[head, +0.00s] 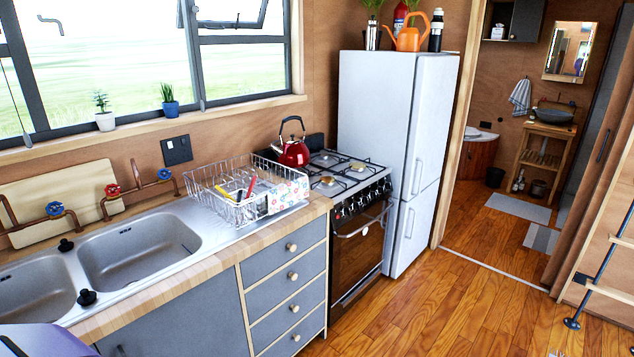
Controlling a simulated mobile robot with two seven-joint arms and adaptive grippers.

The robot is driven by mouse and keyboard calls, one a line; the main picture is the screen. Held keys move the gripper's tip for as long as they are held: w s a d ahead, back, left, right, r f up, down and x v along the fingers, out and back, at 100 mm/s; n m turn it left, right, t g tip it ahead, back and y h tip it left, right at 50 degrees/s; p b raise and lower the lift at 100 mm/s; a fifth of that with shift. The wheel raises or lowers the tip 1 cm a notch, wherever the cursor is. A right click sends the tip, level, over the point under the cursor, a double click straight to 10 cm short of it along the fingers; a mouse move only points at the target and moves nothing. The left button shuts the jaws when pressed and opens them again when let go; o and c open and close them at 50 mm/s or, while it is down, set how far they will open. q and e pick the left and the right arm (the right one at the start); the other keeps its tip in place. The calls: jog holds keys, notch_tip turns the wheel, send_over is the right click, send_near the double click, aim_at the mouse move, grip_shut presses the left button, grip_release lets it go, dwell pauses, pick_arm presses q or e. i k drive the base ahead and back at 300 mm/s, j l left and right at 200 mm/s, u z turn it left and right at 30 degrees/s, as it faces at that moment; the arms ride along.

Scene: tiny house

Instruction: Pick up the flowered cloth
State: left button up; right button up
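The flowered cloth (288,192), white with small coloured flowers, hangs over the right end of the wire dish rack (226,212) in the head view. The rack stands on the counter between the sink and the stove. Part of the cloth is seen through or behind the rack's wires, so its full outline is unclear. Neither gripper can be made out in this view, and nothing touches the cloth.
A red kettle (293,153) stands on the stove (345,178) just behind and right of the rack. Utensils with red and yellow handles lie in the rack. The double sink (140,250) is at left. A white fridge (385,130) stands beyond the stove. The wooden floor (450,300) is clear.

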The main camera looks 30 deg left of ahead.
aim_at(284, 196)
jog(key=i+u, duration=0.4)
jog(key=i+l+u, duration=0.2)
jog(key=u, duration=0.2)
jog(key=i+l+u, duration=0.25)
jog(key=u, duration=0.15)
jog(key=i+l+u, duration=0.15)
jog(key=u, duration=0.25)
jog(key=i+l+u, duration=0.25)
jog(key=u, duration=0.15)
jog(key=i+l+u, duration=0.15)
jog(key=l+u, duration=0.15)
jog(key=u, duration=0.15)
